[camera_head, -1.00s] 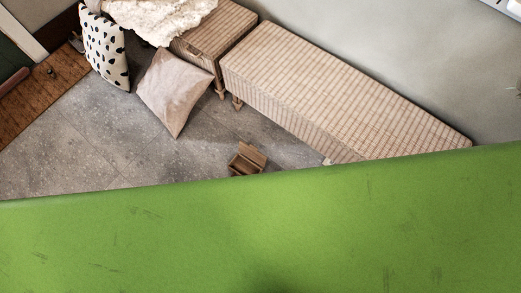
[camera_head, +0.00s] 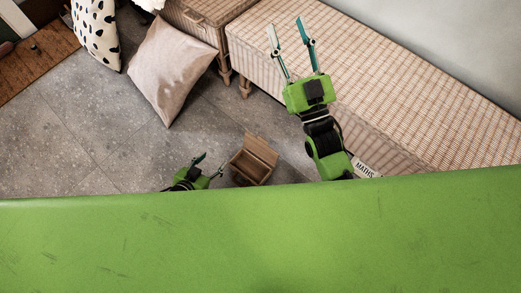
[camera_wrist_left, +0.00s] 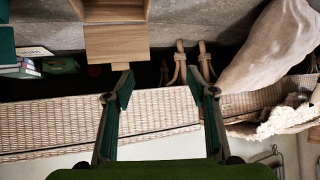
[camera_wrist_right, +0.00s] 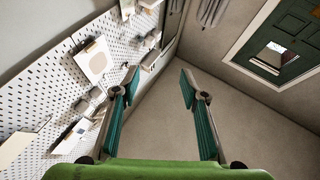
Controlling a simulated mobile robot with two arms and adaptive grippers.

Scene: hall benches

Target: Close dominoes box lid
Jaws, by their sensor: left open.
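The dominoes box (camera_head: 248,168) is a small brown wooden box on the grey floor. Its lid (camera_head: 263,149) stands open, tilted up on the far right side. The box (camera_wrist_left: 114,12) and its lid (camera_wrist_left: 117,43) also show at the top of the left wrist view. My left gripper (camera_head: 210,164) is open and empty just left of the box, apart from it. My right gripper (camera_head: 290,32) is open and empty, over the wicker bench in the picture. The right wrist view shows nothing between its fingers (camera_wrist_right: 158,82).
A long wicker bench (camera_head: 400,110) runs along the wall at right. A beige cushion (camera_head: 170,65) and a spotted cushion (camera_head: 97,35) stand at upper left. A book marked MATHS (camera_head: 366,169) lies near the bench.

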